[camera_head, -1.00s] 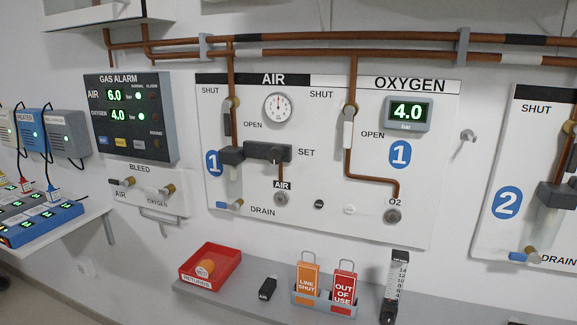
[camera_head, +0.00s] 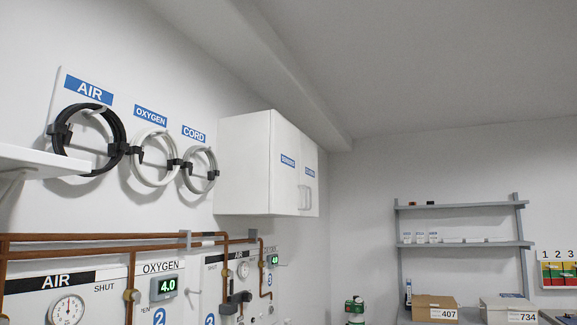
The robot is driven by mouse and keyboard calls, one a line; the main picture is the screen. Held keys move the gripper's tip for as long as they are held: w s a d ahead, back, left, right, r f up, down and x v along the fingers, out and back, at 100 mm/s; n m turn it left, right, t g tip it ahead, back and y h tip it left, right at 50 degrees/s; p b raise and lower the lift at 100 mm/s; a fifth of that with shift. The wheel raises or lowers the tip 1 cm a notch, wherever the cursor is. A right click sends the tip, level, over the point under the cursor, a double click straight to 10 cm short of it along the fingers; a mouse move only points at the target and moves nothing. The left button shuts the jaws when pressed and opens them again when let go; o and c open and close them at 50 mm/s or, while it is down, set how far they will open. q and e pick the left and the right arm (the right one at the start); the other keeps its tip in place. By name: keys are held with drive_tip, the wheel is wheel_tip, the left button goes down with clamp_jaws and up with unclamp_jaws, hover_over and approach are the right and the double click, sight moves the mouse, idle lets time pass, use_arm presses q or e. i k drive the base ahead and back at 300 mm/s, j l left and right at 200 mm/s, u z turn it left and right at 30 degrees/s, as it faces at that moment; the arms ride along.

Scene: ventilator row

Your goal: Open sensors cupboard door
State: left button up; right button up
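A white wall cupboard (camera_head: 245,160) hangs high on the left wall, near the room's corner. Its front has two doors, and both look shut. The nearer door (camera_head: 284,190) and the farther door (camera_head: 311,180) each bear a small blue label. The lettering is too small to read with certainty, so I cannot tell which label says sensors. Pale handles (camera_head: 305,198) show low on the doors near the seam between them. Neither of my grippers is in view.
Black, white and grey coils (camera_head: 93,139) hang on the wall left of the cupboard. Copper pipes (camera_head: 110,252) and gas panels run below. Grey shelves (camera_head: 462,245) with boxes stand at the back right.

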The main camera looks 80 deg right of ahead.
sight(284, 176)
drive_tip(key=z, duration=2.65)
drive_tip(key=i+l, duration=0.15)
drive_tip(key=i, duration=0.25)
drive_tip(key=i+l, duration=0.15)
drive_tip(key=i, duration=0.3)
drive_tip(key=i+l+z, duration=0.1)
drive_tip(key=i, duration=0.3)
